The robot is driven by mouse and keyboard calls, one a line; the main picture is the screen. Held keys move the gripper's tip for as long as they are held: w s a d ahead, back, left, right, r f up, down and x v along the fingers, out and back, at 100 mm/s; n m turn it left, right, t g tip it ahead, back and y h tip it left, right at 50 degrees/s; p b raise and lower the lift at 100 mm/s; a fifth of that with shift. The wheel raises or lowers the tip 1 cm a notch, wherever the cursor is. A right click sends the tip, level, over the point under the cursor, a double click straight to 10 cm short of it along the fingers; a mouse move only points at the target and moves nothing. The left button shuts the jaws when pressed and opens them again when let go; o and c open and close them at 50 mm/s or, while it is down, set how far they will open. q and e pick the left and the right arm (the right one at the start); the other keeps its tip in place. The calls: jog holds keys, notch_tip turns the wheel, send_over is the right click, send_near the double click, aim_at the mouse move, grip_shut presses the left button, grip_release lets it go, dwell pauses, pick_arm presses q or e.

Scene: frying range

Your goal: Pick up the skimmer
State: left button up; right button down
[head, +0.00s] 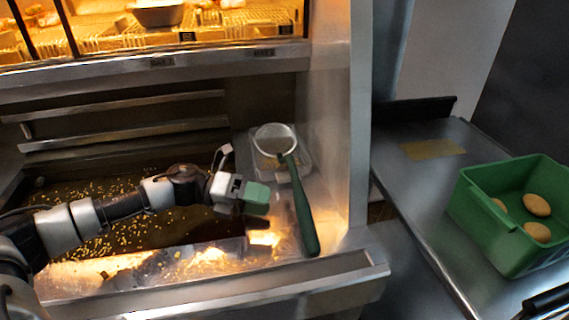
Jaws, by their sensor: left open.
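The skimmer has a round mesh head (273,138) with a pale rim and a long green handle (304,208). Its head rests over a small clear container (281,172) at the right of the fryer, and its handle points down toward the front edge. My left gripper (256,200), with green fingers, is open just left of the handle. It looks apart from the handle and empty.
The fryer vat (90,225) with oil and floating crumbs lies under my left arm. A metal wall (355,120) stands right of the skimmer. A green bin (490,235) with several round brown items stands on the right counter (410,180). A lit rack (110,40) is above.

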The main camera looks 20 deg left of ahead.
aim_at(294, 207)
pick_arm(q)
jog(key=shift+x, duration=0.9)
jog(key=p+x, duration=0.2)
jog(key=x, duration=0.2)
jog(key=shift+w+d, duration=0.1)
jog(key=shift+w, duration=0.05)
jog(key=shift+w+d+f, duration=0.1)
jog(key=shift+w+d, duration=0.05)
jog(key=shift+d, duration=0.25)
grip_shut()
